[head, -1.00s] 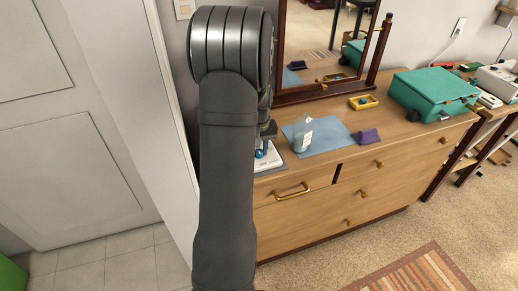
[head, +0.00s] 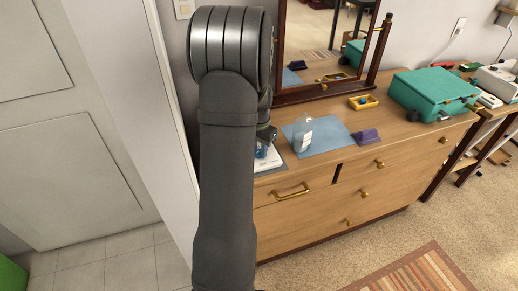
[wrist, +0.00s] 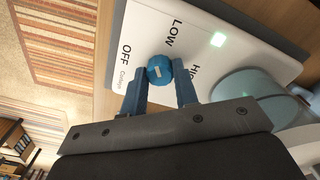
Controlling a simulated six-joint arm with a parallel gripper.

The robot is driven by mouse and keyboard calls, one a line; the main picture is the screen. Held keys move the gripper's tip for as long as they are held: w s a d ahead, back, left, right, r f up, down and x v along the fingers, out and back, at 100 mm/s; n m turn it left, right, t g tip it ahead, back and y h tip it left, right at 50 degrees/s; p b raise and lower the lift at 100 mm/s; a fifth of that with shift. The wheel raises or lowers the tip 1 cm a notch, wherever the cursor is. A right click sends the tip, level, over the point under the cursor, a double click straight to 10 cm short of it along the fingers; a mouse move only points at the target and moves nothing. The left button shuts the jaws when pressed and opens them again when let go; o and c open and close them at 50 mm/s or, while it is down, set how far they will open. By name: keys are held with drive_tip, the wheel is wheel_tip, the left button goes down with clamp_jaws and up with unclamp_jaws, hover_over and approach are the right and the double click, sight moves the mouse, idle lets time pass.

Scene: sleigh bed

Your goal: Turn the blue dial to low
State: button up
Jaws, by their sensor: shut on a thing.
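The blue dial (wrist: 160,69) sits on a white panel (wrist: 148,32) in the wrist view. The panel carries the words OFF, LOW and HIGH around the dial, and a lit green square (wrist: 218,39). LOW is printed above the dial in this view, OFF to its left and HIGH to its right. A small pale mark shows on the dial; I cannot tell which word it points to. My gripper (wrist: 159,78) has its two blue fingers on either side of the dial, shut on it. In the head view my arm hides most of the panel (head: 270,163) and gripper.
A clear bottle (head: 303,134) stands on a blue mat (head: 335,134) close to the panel. A purple cloth (head: 367,136), yellow tray (head: 363,102) and teal case (head: 432,92) are farther right on the wooden dresser (head: 400,128). A mirror (head: 310,40) stands behind.

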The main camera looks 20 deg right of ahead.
drive_tip(key=shift+m, duration=0.5)
drive_tip(key=o, duration=1)
wheel_tip(320, 180, up, 18)
drive_tip(key=shift+f, duration=0.25)
